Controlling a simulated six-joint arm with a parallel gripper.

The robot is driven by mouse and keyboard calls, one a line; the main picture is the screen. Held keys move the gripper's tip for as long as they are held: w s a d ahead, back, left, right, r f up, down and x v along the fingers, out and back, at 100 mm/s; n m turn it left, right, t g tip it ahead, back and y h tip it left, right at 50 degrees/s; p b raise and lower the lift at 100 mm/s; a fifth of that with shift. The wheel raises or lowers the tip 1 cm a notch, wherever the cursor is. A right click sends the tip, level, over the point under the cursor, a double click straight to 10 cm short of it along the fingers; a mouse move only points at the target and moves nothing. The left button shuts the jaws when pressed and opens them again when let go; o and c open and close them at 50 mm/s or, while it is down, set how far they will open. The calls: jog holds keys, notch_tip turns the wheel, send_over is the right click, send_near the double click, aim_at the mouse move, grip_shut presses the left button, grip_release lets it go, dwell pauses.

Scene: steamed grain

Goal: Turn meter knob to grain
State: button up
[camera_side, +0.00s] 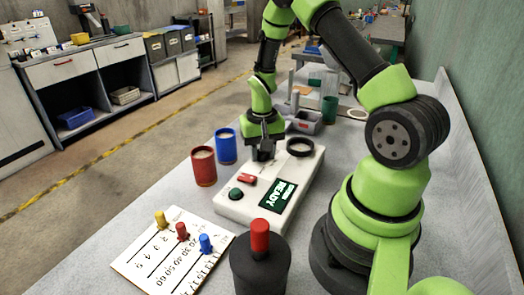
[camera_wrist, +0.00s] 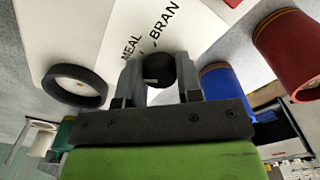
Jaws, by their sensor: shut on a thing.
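The white meter box (camera_side: 236,207) stands on the grey bench in the side view, with a dark green READY display (camera_side: 278,195). My gripper (camera_side: 263,153) points down at the far part of its top. In the wrist view, the round black knob (camera_wrist: 159,70) sits between the two fingers of my gripper (camera_wrist: 159,76), which are shut on it. A short pale mark shows on the knob. The printed words MEAL and BRAN (camera_wrist: 165,20) are beside it on the white top; any grain label is hidden or out of view.
A black ring (camera_side: 300,147), red switch (camera_side: 247,178) and green button (camera_side: 236,194) are on the box. Blue (camera_side: 226,148) and red (camera_side: 204,168) cups stand close to its left. A pegged scale board (camera_side: 170,252) and red-topped black cylinder (camera_side: 259,262) are nearer the camera.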

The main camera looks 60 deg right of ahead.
jog(key=shift+n, duration=1.6)
jog(key=o, duration=0.9)
jog(key=shift+o, duration=0.2)
jog(key=shift+r, duration=0.1)
notch_tip(320, 180, up, 9)
jog(key=shift+r, duration=0.4)
